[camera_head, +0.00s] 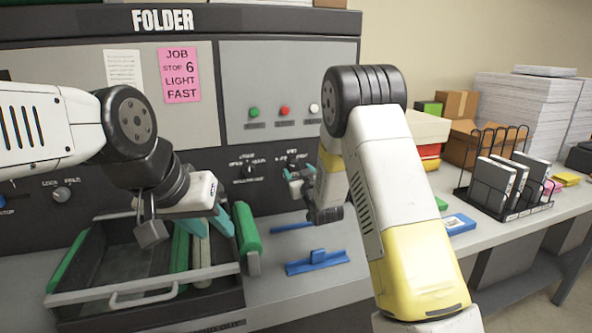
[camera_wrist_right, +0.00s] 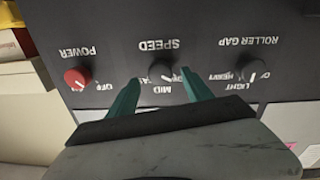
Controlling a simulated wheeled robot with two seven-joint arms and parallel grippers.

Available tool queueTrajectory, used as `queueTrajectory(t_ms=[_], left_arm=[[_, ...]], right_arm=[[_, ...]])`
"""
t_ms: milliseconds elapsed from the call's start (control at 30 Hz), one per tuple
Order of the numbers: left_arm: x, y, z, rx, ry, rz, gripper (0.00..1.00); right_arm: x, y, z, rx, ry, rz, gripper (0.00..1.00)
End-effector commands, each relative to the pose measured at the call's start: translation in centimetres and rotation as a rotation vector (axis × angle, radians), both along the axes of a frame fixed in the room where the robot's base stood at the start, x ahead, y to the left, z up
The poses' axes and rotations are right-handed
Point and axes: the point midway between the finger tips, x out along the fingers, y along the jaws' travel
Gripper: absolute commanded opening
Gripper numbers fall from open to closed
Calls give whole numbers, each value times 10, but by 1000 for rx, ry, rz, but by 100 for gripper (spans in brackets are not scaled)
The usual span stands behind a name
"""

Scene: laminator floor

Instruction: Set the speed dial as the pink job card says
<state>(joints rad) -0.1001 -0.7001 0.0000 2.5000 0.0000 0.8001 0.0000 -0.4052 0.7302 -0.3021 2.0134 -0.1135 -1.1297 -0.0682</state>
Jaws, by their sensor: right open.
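The pink job card (camera_head: 180,75) on the folder panel reads JOB, STOP 6, LIGHT, FAST. The dark speed dial (camera_wrist_right: 162,70) shows under the label SPEED in the upside-down right wrist view. MID is readable beside it; its other marks are partly covered by my fingers, and its exact setting is unclear. My right gripper (camera_wrist_right: 160,80) is open, with one teal fingertip on each side of the dial; contact cannot be told. In the head view my right gripper (camera_head: 298,177) is at the panel. My left gripper (camera_head: 212,228) is open above the tray.
The roller gap knob (camera_wrist_right: 257,70) and red power knob (camera_wrist_right: 77,78) flank the speed dial. A dark tray (camera_head: 100,262) with green rollers stands at the lower left. A blue part (camera_head: 318,262) lies on the bench. A wire rack (camera_head: 505,190) stands right.

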Motion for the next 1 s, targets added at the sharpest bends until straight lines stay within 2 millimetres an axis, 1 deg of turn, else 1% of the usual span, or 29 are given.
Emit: queueTrajectory(t_ms=[33,100,200,500,567,600,767,800,833,1000], left_arm=[[0,0,0,0,0,0,36],[0,0,0,0,0,0,36],[0,0,0,0,0,0,36],[0,0,0,0,0,0,36],[0,0,0,0,0,0,36],[0,0,0,0,0,0,36],[0,0,0,0,0,0,36],[0,0,0,0,0,0,36],[0,0,0,0,0,0,36],[0,0,0,0,0,0,36]], right_arm=[[7,2,0,0,0,0,59],[15,4,0,0,0,0,59],[22,7,0,1,1,1,59],[25,7,0,1,0,0,59],[25,7,0,1,1,0,49],[24,7,0,1,1,0,41],[24,7,0,1,1,0,10],[24,7,0,1,1,0,2],[24,7,0,1,1,0,0],[24,7,0,8,3,0,0]])
